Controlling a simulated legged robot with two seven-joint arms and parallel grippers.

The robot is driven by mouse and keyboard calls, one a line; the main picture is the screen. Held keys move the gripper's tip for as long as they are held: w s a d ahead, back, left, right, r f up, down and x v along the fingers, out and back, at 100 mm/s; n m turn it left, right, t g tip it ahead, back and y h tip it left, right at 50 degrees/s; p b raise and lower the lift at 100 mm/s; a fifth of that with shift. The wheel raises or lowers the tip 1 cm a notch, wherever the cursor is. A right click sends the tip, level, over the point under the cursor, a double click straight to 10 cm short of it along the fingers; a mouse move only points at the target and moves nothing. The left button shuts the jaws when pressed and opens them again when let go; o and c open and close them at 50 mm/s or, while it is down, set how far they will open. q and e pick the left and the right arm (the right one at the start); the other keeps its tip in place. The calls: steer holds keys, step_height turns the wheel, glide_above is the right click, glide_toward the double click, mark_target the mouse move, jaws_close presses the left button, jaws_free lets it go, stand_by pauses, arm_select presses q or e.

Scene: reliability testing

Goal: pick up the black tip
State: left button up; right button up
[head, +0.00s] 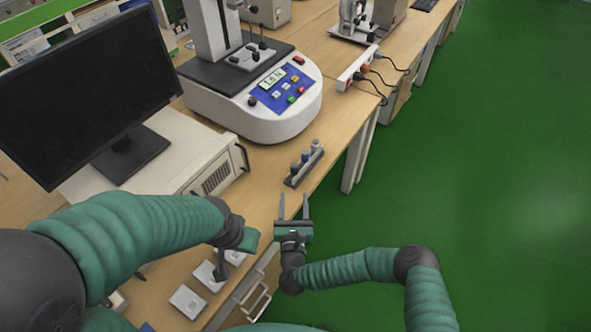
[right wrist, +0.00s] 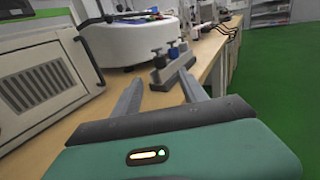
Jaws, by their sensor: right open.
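A small grey rack (head: 290,181) stands on the table near its right edge and holds a short row of small upright tips (head: 305,158).
A white testing machine (head: 265,118) stands behind the rack. A monitor (head: 90,90) sits on a white cabinet (head: 185,150) at the left. Small white boxes (head: 187,301) lie under my left arm. The green floor (head: 480,160) is free to the right.

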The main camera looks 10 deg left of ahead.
mark_target(294, 174)
steer(key=w, duration=0.2)
steer(key=w+a, duration=0.1)
steer(key=w, duration=0.2)
steer(key=w+a, duration=0.1)
steer(key=w, duration=0.2)
steer(key=shift+w, duration=0.1)
steer(key=shift+w+d, duration=0.1)
steer(key=shift+w, duration=0.4)
steer(key=shift+s, duration=0.1)
jaws_close()
